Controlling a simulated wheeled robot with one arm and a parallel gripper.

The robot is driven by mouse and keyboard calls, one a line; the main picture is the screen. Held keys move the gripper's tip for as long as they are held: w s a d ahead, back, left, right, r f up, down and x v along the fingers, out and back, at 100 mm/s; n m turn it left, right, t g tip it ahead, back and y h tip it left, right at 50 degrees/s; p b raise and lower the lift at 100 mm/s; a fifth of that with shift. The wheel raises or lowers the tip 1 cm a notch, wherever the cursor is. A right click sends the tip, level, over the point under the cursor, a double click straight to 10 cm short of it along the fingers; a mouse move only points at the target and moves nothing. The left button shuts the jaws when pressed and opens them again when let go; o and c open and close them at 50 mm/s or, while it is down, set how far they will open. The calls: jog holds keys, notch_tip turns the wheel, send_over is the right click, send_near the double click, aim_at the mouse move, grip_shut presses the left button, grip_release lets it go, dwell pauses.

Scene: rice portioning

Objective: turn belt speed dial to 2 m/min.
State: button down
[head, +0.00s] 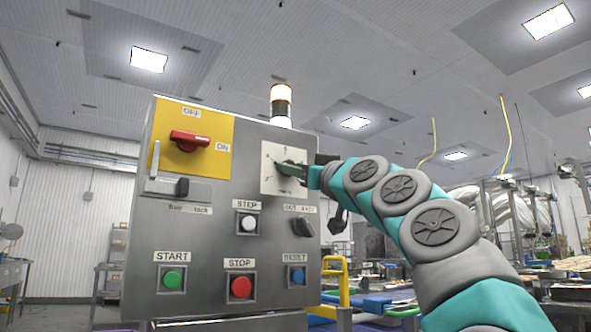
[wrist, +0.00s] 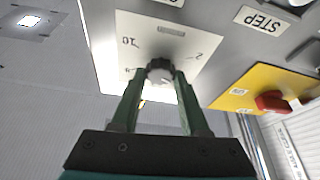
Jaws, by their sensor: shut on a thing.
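The belt speed dial's pale square plate (head: 269,184) is on the upper right of the steel control panel. In the wrist view the plate (wrist: 165,28) appears tilted, with a 10 at its left and a 2 at its right; another mark at the left is too small to read. The dark round knob (wrist: 159,68) sits between my green fingertips. My gripper (wrist: 159,78) is shut on the knob; in the head view my gripper (head: 289,168) reaches the dial from the right and hides most of the knob. I cannot tell which number the knob points to.
The panel (head: 207,223) also carries a red switch (head: 189,140) on a yellow plate, a white STEP button (head: 247,223), a black selector (head: 302,227) and START, STOP and RESET buttons below. A signal lamp (head: 281,101) stands on top.

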jog(key=shift+n+g+y, duration=0.4)
jog(key=shift+n+y, duration=0.2)
jog(key=shift+n, duration=0.5)
dwell(0.6)
jog(key=shift+w, duration=0.1)
dwell(0.4)
jog(key=shift+n+g+y+p, duration=0.3)
jog(key=shift+n+g+p, duration=0.1)
jog(key=shift+n, duration=0.5)
